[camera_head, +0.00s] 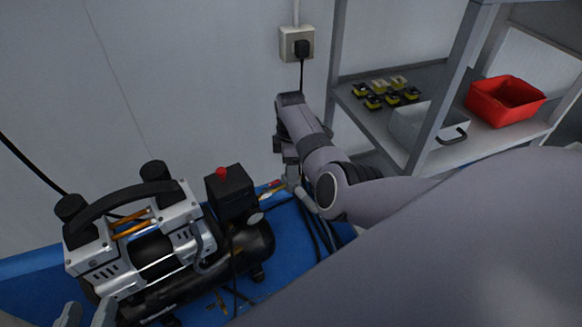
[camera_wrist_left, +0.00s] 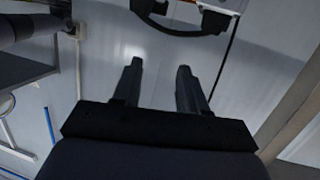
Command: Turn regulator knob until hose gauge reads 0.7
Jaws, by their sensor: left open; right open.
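The black and silver air compressor (camera_head: 150,250) stands on the blue floor at left. A black box with a red knob (camera_head: 221,172) rises at its right end. A small pale round face (camera_head: 255,217) is below the box; I cannot read it or tell if it is the hose gauge. I cannot pick out the regulator knob clearly. My right gripper (camera_head: 290,182) points down beside small red and yellow fittings (camera_head: 272,187), partly hidden by my arm; contact cannot be told. My left gripper (camera_head: 84,316) is open and empty at the bottom left; the left wrist view also shows it (camera_wrist_left: 158,85).
Black hoses or cables (camera_head: 315,230) run across the blue floor. A wall socket (camera_head: 297,44) has a black plug. The shelf at right holds several yellow-black parts (camera_head: 373,102), a grey bin (camera_head: 408,122) and a red bin (camera_head: 505,99). The compressor's handle (camera_wrist_left: 180,28) lies beyond my left fingers.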

